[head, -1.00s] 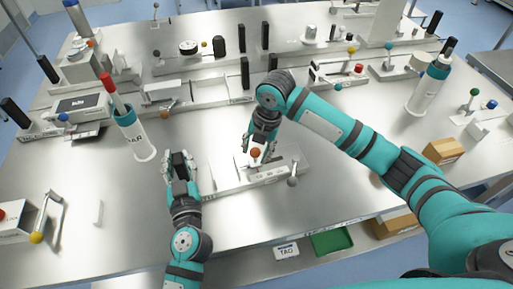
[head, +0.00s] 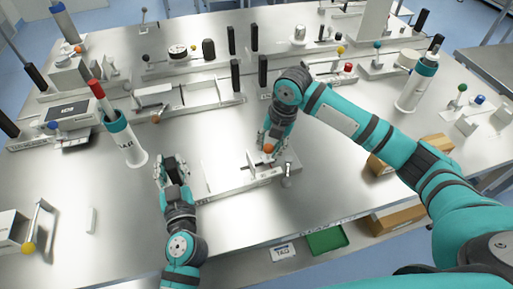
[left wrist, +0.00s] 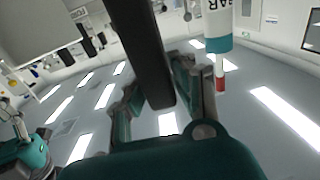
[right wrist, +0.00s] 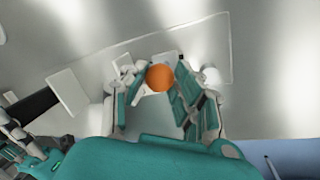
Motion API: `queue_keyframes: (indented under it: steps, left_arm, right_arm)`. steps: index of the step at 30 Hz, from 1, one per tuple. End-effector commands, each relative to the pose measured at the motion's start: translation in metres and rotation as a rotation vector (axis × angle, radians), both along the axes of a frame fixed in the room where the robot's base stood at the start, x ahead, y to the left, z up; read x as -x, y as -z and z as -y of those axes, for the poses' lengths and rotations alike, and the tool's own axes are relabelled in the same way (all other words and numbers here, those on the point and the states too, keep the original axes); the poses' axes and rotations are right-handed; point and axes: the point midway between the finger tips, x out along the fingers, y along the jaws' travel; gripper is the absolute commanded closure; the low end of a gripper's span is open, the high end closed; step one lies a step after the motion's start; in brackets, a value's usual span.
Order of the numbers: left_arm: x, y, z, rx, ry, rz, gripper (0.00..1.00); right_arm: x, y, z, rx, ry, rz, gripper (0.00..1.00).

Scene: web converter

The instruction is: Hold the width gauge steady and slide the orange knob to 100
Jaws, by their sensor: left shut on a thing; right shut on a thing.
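The width gauge (head: 232,188) is a long pale bar on the front middle of the table, tilted up to the right. Its orange knob (head: 268,148) sits near its right end and also shows in the right wrist view (right wrist: 160,77). My right gripper (head: 270,140) is shut on the knob's part, with a finger on each side. The gauge's scale is too small to read.
A white cylinder with a red-topped marker (head: 124,140) stands left of my left gripper. A grey ball-ended lever (head: 288,170) is by the gauge's right end. A green tray (head: 327,240) lies below the front edge.

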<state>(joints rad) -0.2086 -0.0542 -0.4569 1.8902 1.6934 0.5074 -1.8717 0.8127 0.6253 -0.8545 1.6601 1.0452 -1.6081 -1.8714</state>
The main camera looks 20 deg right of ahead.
Motion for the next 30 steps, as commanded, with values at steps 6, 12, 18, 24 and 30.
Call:
queue_keyframes:
  steps: [6,12,18,24,30]
  left_arm:
    - [0.002,0.012,-0.004,-0.001,-0.009,-0.023,1.00]
    - [0.002,0.012,-0.004,-0.001,-0.010,-0.023,1.00]
    - [0.002,0.012,-0.004,-0.002,-0.009,-0.023,1.00]
    - [0.002,0.012,-0.003,-0.001,-0.009,-0.023,1.00]
    - [0.002,0.012,-0.003,-0.001,-0.008,-0.023,1.00]
  right_arm:
    - [-0.001,0.001,0.008,0.011,0.008,-0.001,1.00]
    - [-0.001,0.001,0.008,0.011,0.008,0.000,0.56]
    - [-0.001,0.001,0.006,0.008,0.005,0.000,0.47]
    - [-0.001,-0.003,0.005,0.005,0.004,0.001,0.47]
    - [0.002,-0.032,0.011,0.005,0.005,0.005,0.47]
